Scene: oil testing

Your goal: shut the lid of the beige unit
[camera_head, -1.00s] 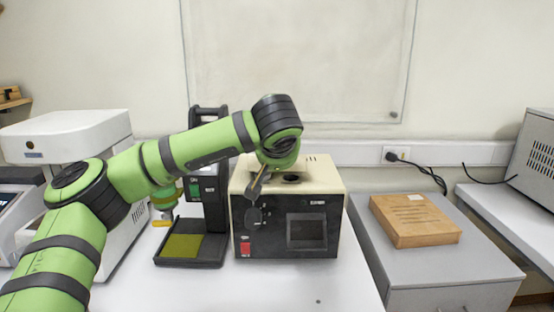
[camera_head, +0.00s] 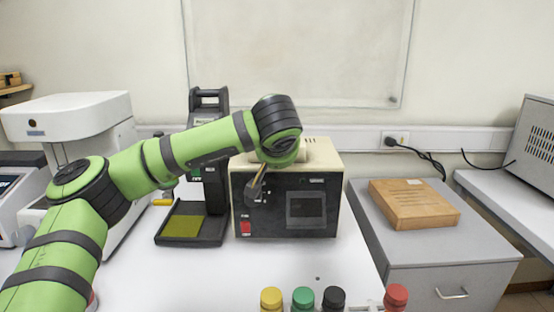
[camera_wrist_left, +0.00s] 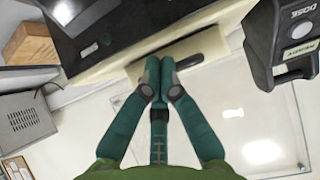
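The beige unit (camera_head: 333,165) stands on the white table with its black front facing me. My left arm reaches in from the left, and its wrist hangs over the unit's top and hides part of it. In the left wrist view my left gripper (camera_wrist_left: 158,88) has its two dark green fingers together, with nothing seen between them. The fingertips lie at the unit's pale edge (camera_wrist_left: 105,70), beside a dark elongated slot; I cannot tell whether they touch. I cannot make out how far the lid is open. My right gripper is in neither view.
A black stand (camera_head: 215,205) with a yellow-green plate is close on the unit's left, and a white instrument (camera_head: 70,115) is beyond it. Several capped bottles (camera_head: 303,300) stand at the front edge. A wooden box (camera_head: 413,205) lies on the grey cabinet at right.

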